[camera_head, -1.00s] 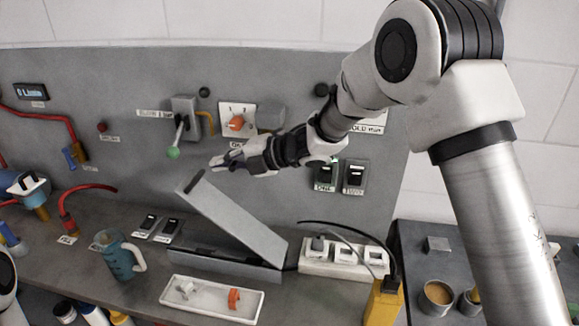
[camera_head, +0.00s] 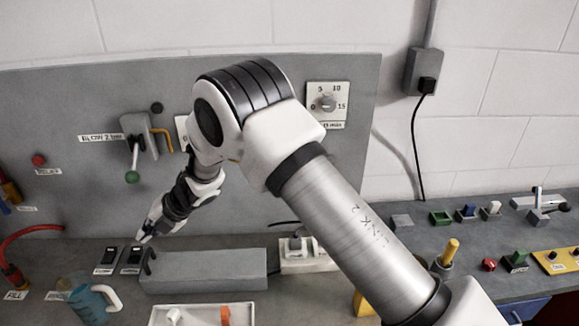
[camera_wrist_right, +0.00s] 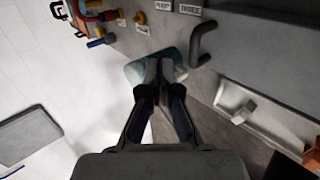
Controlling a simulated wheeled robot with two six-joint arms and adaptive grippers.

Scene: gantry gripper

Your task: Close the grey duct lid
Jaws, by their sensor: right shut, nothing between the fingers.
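The grey duct (camera_head: 205,282) sits on the bench in front of the grey panel, left of the white socket strip. Its grey lid (camera_head: 205,259) lies flat along the top, with a dark handle (camera_head: 151,262) at its left end. In the right wrist view, the lid (camera_wrist_right: 265,50) fills the upper right and the handle (camera_wrist_right: 202,45) stands at its near end. My right gripper (camera_head: 143,237) is shut and empty, just above and left of the handle end, apart from it. Its fingertips also show in the wrist view (camera_wrist_right: 160,72). My left gripper is not in view.
A teal mug (camera_head: 88,303) stands left of the duct, partly behind my fingertips in the wrist view. Two switches (camera_head: 108,258) are left of the duct. A white tray (camera_head: 195,316) lies in front. The socket strip (camera_head: 305,262) is partly behind my right arm.

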